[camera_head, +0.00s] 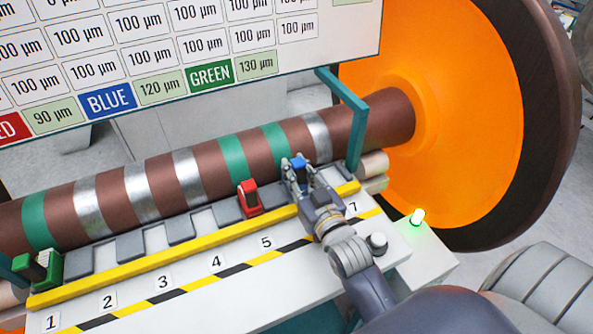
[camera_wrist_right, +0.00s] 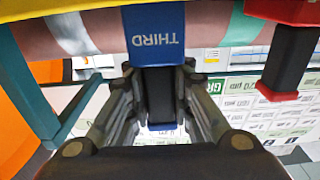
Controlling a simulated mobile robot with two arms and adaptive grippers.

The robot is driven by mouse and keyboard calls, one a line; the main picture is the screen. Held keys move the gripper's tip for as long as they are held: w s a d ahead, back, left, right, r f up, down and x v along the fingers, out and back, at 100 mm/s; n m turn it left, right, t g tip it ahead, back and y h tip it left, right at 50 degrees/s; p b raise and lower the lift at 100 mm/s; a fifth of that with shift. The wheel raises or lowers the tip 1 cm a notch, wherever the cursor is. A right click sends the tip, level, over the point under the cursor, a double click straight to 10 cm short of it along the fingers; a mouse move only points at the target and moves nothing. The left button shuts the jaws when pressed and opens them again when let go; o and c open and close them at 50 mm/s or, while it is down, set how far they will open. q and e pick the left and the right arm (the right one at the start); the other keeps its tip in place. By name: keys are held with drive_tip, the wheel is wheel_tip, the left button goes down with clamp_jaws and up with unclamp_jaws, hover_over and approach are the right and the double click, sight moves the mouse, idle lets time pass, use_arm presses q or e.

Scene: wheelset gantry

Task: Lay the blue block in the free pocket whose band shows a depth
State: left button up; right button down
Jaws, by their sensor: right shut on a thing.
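The blue block (camera_head: 298,162) is between the fingers of my right gripper (camera_head: 299,173), at the bench's back edge beside the shaft, left of the number 7. In the right wrist view the blue block (camera_wrist_right: 154,35) shows an upside-down "THIRD" label and a dark middle, with the fingers of my right gripper (camera_wrist_right: 160,100) on both sides. I cannot tell whether it touches a pocket. The shaft (camera_head: 206,178) carries green and silver bands; the green band (camera_head: 276,140) lies just left of and behind the gripper. My left gripper is not in view.
A red block (camera_head: 248,198) stands near number 5, left of the gripper. A green block (camera_head: 45,268) stands at the far left. Grey pocket plates (camera_head: 130,245) between them are bare. A teal post (camera_head: 356,135) and orange wheel (camera_head: 450,120) are close on the right.

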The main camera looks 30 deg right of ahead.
drive_tip(key=shift+s+f, duration=0.1)
drive_tip(key=shift+f, duration=0.4)
drive_tip(key=c, duration=1.5)
unclamp_jaws()
drive_tip(key=shift+f, duration=0.15)
drive_tip(key=shift+o, duration=0.3)
drive_tip(key=shift+f, duration=0.1)
drive_tip(key=shift+r, duration=0.25)
drive_tip(key=shift+r+p, duration=0.4)
drive_tip(key=shift+r, duration=0.05)
drive_tip(key=shift+s+f+b, duration=0.45)
drive_tip(key=s, duration=0.3)
drive_tip(key=s+b, duration=0.1)
drive_tip(key=s, duration=0.2)
drive_tip(key=s+b, duration=0.1)
drive_tip(key=s, duration=0.2)
drive_tip(key=shift+a+r, duration=0.25)
drive_tip(key=shift+r, duration=0.15)
drive_tip(key=shift+s+r+b, duration=0.25)
drive_tip(key=shift+s+b, duration=0.15)
drive_tip(key=shift+s, duration=0.45)
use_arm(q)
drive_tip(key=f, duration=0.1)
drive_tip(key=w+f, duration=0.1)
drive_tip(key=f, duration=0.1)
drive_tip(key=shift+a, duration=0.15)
